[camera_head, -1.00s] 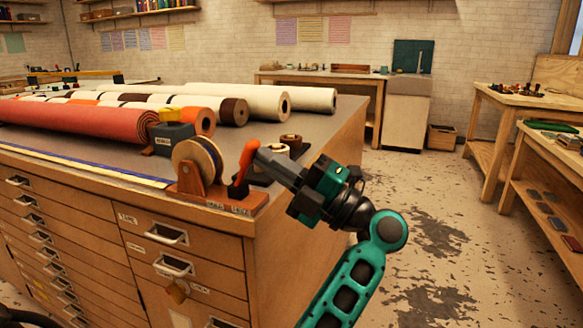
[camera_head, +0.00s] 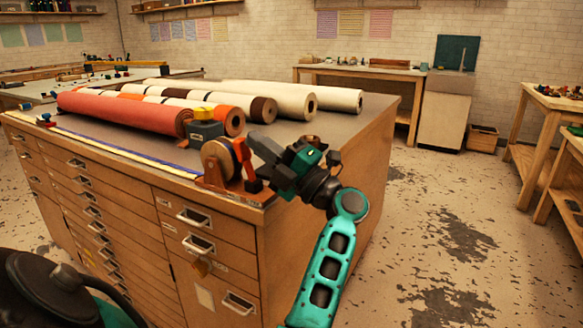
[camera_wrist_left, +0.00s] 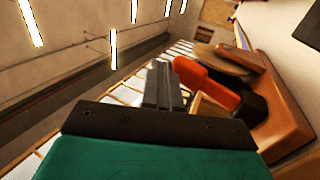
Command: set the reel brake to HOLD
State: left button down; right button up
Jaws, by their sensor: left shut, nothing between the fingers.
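The reel brake stands on the front corner of the drawer cabinet, with a round reel (camera_head: 218,160) on a reddish-brown base. Its red-orange lever (camera_head: 243,158) leans left, towards the reel. The lever's handle shows large in the left wrist view (camera_wrist_left: 207,82). Any lettering on the base is too small to read. My left gripper (camera_head: 256,143) is shut and empty, with its fingertips right beside the lever's upper part. In the left wrist view the closed fingers (camera_wrist_left: 165,88) lie just left of the handle; I cannot tell whether they touch. My right gripper is not in view.
Several fabric or foil rolls lie on the cabinet top (camera_head: 345,112) behind the brake, with a dark grey box (camera_head: 206,133) beside the reel. Open floor (camera_head: 440,235) lies to the right. Workbenches stand along the back and right.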

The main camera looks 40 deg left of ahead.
pick_arm(q)
jog(key=shift+s+a+r, duration=0.1)
jog(key=shift+s+a, duration=0.05)
jog(key=shift+a, duration=0.45)
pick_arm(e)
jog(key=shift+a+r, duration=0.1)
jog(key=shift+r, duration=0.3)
pick_arm(q)
jog(key=shift+p, duration=0.3)
